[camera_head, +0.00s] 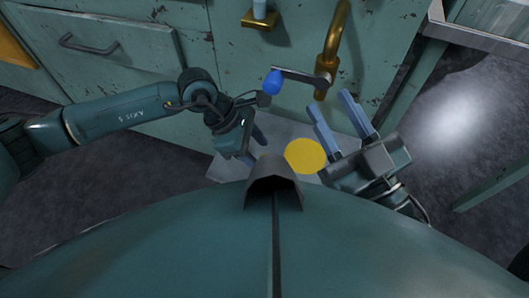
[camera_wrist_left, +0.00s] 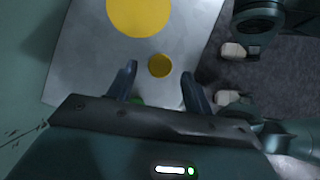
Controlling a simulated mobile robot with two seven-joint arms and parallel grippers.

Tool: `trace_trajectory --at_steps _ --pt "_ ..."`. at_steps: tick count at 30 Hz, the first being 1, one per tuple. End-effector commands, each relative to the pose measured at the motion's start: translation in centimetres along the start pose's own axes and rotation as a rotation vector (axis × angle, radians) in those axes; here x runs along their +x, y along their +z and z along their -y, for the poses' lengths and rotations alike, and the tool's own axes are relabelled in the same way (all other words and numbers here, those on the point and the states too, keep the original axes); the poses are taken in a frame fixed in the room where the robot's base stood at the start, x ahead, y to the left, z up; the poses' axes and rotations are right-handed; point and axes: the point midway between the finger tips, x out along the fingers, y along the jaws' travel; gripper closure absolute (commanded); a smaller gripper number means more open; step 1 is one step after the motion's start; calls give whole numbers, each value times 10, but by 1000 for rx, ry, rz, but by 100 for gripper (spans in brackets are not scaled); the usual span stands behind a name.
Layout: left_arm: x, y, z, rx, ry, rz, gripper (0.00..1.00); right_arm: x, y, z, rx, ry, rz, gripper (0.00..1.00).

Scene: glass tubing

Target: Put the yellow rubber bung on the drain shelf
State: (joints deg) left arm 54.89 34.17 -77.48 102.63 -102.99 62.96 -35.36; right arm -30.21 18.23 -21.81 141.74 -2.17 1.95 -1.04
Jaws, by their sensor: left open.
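The small round yellow rubber bung (camera_wrist_left: 159,65) shows in the left wrist view over a grey metal surface (camera_wrist_left: 85,55). My left gripper (camera_wrist_left: 158,75) is open, with the bung between its fingertips in that view and a gap on each side. I cannot tell how far below the fingers the bung is. In the head view my left gripper (camera_head: 262,143) is low over the grey surface (camera_head: 228,166), and the bung is hidden. My right gripper (camera_head: 331,103) is open and empty, to the right. I cannot tell whether the grey surface is the drain shelf.
A large flat yellow disc (camera_head: 305,156) lies on the grey surface between my grippers. A blue bulb (camera_head: 273,82) and a brass tap (camera_head: 330,65) are beyond them, before a worn green cabinet (camera_head: 120,60). A little green thing (camera_wrist_left: 137,100) shows by my left finger.

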Motion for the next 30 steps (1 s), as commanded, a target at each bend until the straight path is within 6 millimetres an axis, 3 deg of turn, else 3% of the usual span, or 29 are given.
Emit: trace_trajectory --at_steps 1,6,12,30 --pt "-16 1 -1 -1 3 -2 49 -2 0 2 21 4 34 64" --pt "-51 1 0 1 2 -2 49 -9 9 6 59 12 108 64" --pt "-74 0 0 0 0 -1 49 -10 11 5 42 16 120 64" --pt "-78 0 0 1 0 -1 49 -10 12 4 34 17 120 64"
